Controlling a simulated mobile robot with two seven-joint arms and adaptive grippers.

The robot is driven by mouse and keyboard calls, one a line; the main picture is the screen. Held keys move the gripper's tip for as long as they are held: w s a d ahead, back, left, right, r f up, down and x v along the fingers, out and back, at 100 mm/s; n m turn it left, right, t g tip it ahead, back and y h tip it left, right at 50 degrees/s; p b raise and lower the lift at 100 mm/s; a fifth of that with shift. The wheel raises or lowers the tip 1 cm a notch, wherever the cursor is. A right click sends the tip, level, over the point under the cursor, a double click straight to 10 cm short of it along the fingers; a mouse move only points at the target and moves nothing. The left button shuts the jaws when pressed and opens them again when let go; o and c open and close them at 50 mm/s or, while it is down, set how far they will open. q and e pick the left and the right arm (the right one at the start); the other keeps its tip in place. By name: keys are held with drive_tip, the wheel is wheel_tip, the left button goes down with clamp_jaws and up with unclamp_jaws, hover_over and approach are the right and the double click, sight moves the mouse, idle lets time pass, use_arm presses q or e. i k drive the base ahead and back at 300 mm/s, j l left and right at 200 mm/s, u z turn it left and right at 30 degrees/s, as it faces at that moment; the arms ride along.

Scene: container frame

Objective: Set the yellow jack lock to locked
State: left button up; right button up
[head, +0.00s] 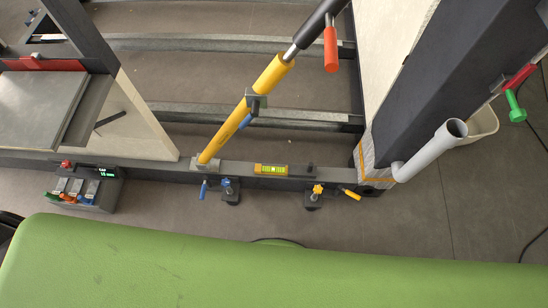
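A small jack with a yellow knob (317,189) stands at the lower beam, right of centre in the head view. A yellow lever (350,194) sticks out to its right and slants down to the right. I take this lever as the yellow jack's lock; I cannot tell from its angle whether it is locked. A similar jack with a blue knob (226,183) stands to the left, with a blue lever (203,189) hanging down beside it. Neither of my grippers is in view, and nothing touches the jacks.
A yellow-green level (271,169) lies on the beam. A control box (95,191) stands left; a grey pipe (430,150) stands right.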

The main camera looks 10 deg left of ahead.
sight(340, 187)
drive_tip(key=k+z, duration=0.1)
drive_tip(key=z, duration=0.85)
